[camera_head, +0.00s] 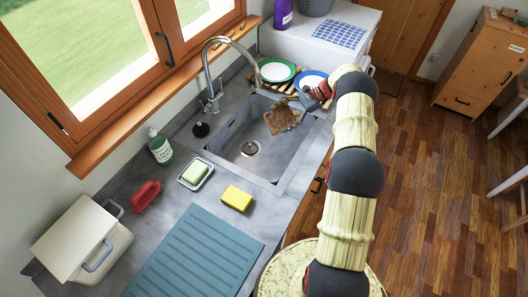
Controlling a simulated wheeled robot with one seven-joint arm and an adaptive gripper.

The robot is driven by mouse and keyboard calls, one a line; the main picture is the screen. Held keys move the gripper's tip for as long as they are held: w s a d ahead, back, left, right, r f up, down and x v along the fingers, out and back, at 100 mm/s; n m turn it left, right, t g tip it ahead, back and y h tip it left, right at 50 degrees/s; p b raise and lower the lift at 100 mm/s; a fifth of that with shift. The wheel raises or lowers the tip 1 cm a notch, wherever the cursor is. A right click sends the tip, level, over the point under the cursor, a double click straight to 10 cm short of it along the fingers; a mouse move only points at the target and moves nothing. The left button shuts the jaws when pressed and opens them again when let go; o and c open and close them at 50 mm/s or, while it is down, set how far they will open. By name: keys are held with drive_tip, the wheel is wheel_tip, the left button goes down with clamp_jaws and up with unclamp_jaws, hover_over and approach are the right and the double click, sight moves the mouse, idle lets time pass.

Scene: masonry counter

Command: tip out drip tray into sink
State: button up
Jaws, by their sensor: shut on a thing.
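A brown, flat, speckled piece that looks like the drip tray (279,120) is held over the right part of the grey sink (227,138). It appears tilted, with its broad face toward the camera. My gripper (299,105) is shut on it at its right side. My arm reaches in from the right edge of the counter. The sink has a round drain (250,148) in its floor. Whether anything is in or running off the tray is too small to tell.
A curved tap (208,75) stands behind the sink. A rack with a green-rimmed plate (277,70) and a blue plate (310,80) is just beyond.

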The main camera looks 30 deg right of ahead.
drive_tip(key=shift+w+d+f+y+b, duration=0.3)
drive_tip(key=shift+d+f+b, duration=0.15)
drive_tip(key=shift+b, duration=0.15)
drive_tip(key=shift+w+d+m+y+b, duration=0.3)
drive_tip(key=shift+d+m+y+b, duration=0.15)
drive_tip(key=shift+b, duration=0.4)
drive_tip(key=shift+w+d+r+g+y+b, duration=0.15)
drive_tip(key=shift+g+y+b, duration=0.15)
drive_tip(key=shift+b, duration=0.1)
drive_tip(key=shift+r, duration=0.1)
